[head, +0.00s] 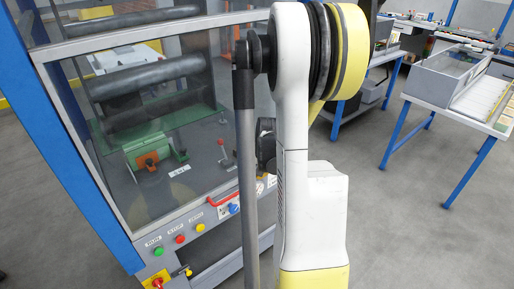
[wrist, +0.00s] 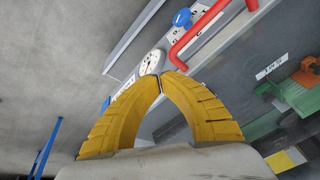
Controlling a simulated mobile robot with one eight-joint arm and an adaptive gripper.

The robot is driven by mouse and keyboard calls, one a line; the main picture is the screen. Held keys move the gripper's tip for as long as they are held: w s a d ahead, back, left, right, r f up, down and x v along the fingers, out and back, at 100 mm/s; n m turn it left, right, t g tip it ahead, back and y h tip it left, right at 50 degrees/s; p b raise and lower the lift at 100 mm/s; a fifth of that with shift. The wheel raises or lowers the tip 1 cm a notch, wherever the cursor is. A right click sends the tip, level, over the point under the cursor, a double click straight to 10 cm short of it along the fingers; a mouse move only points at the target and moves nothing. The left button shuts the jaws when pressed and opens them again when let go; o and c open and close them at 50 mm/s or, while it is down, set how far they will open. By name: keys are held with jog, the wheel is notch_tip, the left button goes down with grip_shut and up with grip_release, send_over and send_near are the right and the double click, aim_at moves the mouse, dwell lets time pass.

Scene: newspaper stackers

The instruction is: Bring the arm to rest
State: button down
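My gripper (wrist: 162,79) shows in the wrist view as two yellow ribbed fingers that arch inward and meet at their tips. It is shut, with nothing seen between the fingers. In the head view my arm (head: 295,120) stands upright in the middle of the picture, white with yellow and dark bands at its upper joint. The gripper itself cannot be made out there. In the wrist view the fingertips point toward a grey machine panel with a round gauge (wrist: 150,62), a red handle (wrist: 212,36) and a blue knob (wrist: 182,18). Contact with the panel cannot be judged.
The machine's clear window (head: 150,130) and blue post (head: 75,150) stand left of my arm. Its panel carries a green button (head: 158,252) and a yellow-and-red switch (head: 157,283). A blue-legged table (head: 425,90) stands at right. Grey floor (head: 400,220) is clear between.

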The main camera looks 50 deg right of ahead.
jog(key=p+v, duration=0.3)
jog(key=v, duration=0.6)
jog(key=shift+s+a+r, duration=0.1)
jog(key=shift+r, duration=0.05)
